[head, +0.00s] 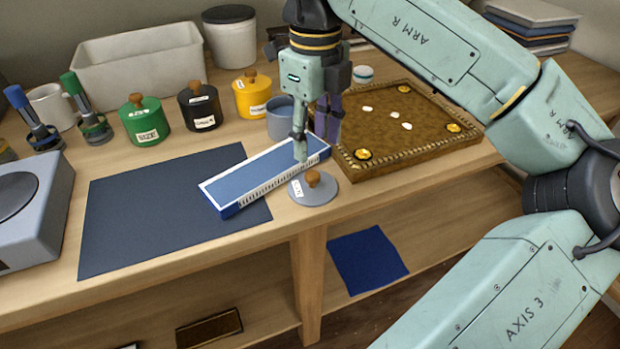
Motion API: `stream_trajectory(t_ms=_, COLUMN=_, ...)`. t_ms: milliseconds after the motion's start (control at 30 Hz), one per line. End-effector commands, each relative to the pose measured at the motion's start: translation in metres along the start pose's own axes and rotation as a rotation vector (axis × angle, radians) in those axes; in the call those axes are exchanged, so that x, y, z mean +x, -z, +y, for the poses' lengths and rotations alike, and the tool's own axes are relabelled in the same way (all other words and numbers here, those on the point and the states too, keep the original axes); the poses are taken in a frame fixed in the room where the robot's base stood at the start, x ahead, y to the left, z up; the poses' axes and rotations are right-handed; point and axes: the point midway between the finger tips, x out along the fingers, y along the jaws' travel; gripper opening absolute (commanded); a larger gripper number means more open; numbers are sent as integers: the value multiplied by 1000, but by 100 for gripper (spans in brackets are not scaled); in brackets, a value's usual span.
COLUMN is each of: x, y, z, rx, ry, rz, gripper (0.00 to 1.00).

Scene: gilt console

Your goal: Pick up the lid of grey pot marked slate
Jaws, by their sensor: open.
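The grey lid (325,192) with a brown wooden knob and a small white label lies flat on the table near its front edge. The label is too small to read with certainty. A grey-blue open pot (281,124) without a lid stands behind it. My gripper (312,160) is open and empty, pointing down, and appears just above the lid's knob in the picture. The gap in height between fingertips and knob is hard to judge from this one view.
A blue-and-white box (262,178) lies close to the lid's left. A brown tray (400,165) with small pieces is at its right. Green (144,122), black (201,108) and yellow (252,96) lidded pots stand behind. A dark mat (140,225) is clear at the left.

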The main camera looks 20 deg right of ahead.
Motion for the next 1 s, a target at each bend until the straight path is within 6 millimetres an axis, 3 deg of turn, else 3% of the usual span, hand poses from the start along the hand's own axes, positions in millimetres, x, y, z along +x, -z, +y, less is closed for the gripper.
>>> stream_trajectory(t_ms=600, x=66, y=1, z=9, rx=-2, ry=-1, rz=-3, gripper=46)
stream_trajectory(t_ms=833, x=68, y=1, z=9, rx=-2, ry=-1, rz=-3, gripper=46)
stream_trajectory(t_ms=1000, x=68, y=1, z=9, rx=-2, ry=-1, rz=-3, gripper=35)
